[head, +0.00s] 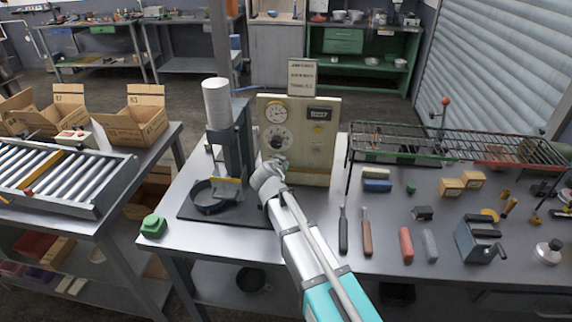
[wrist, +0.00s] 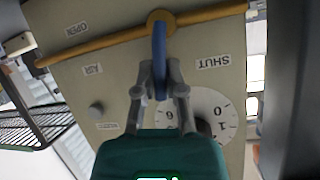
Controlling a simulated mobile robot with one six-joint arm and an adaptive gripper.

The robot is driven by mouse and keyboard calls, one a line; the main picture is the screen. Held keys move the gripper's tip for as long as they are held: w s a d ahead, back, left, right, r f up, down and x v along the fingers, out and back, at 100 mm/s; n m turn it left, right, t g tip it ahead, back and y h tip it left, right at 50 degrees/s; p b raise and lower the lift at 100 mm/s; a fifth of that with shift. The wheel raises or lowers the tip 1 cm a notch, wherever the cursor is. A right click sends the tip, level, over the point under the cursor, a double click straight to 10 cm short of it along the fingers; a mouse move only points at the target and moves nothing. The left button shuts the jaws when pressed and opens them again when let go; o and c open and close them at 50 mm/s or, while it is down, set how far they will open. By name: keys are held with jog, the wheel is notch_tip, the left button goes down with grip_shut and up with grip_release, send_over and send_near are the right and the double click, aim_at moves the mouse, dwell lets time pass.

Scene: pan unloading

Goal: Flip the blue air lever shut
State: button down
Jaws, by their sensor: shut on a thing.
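The blue air lever (wrist: 159,50) shows in the wrist view, hanging from a round brass-coloured pivot on a yellow pipe (wrist: 100,42). It stands between the OPEN label (wrist: 76,28) and the SHUT label (wrist: 214,62), crosswise to the pipe. My gripper (wrist: 160,84) is shut on the lever, one finger on each side of its lower part. In the head view my gripper (head: 277,162) is at the lower front of the cream control panel (head: 318,150). The lever cannot be made out there, behind my wrist.
The panel carries two dials and a dark display. A grey press (head: 240,140) with a white cylinder and a black pan (head: 207,197) stand left of my arm. A wire rack (head: 450,142) is to the right. Tools and blocks lie on the bench at right.

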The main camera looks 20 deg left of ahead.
jog(key=shift+s+a+n+h, duration=0.15)
jog(key=shift+a+n+h, duration=0.25)
jog(key=shift+n+h, duration=0.25)
jog(key=c, duration=0.7)
grip_release()
